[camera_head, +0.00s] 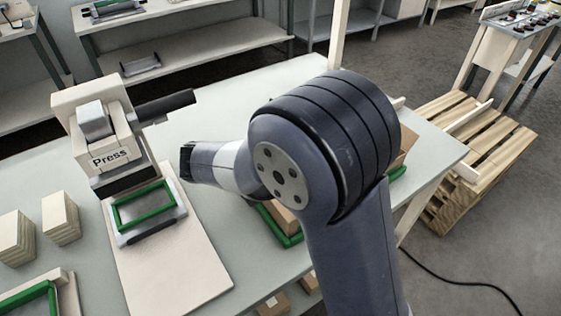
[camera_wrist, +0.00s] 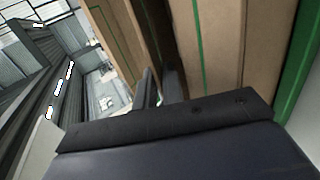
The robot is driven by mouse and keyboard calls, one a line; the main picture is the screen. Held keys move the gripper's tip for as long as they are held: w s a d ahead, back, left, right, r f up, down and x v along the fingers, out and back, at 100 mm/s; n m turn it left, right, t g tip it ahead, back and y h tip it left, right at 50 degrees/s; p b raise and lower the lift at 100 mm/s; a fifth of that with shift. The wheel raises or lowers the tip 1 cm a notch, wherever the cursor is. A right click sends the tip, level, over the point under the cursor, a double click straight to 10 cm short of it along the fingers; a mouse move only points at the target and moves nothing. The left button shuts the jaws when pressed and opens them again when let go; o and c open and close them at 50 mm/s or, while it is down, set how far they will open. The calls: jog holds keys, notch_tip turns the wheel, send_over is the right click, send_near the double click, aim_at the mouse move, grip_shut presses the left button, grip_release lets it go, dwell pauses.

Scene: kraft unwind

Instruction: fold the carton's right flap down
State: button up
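The carton is brown cardboard and mostly hidden behind my arm in the head view; a piece of it (camera_head: 285,218) shows left of the arm and another bit shows to the right. In the wrist view a large brown cardboard panel (camera_wrist: 228,50) with a green stripe fills the right, and another brown panel (camera_wrist: 127,35) stands to the left. My gripper (camera_wrist: 160,85) has its dark fingers close together between these panels, with nothing seen held. Its fingertips are hidden in the head view. I cannot tell which panel is the right flap, or whether the fingers touch the cardboard.
A green frame (camera_head: 287,238) surrounds the carton's base on the grey table (camera_head: 215,122). Stacked blocks (camera_head: 60,218) stand further left. A wooden pallet (camera_head: 480,140) lies beyond the table's right edge.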

jog(key=o, duration=0.3)
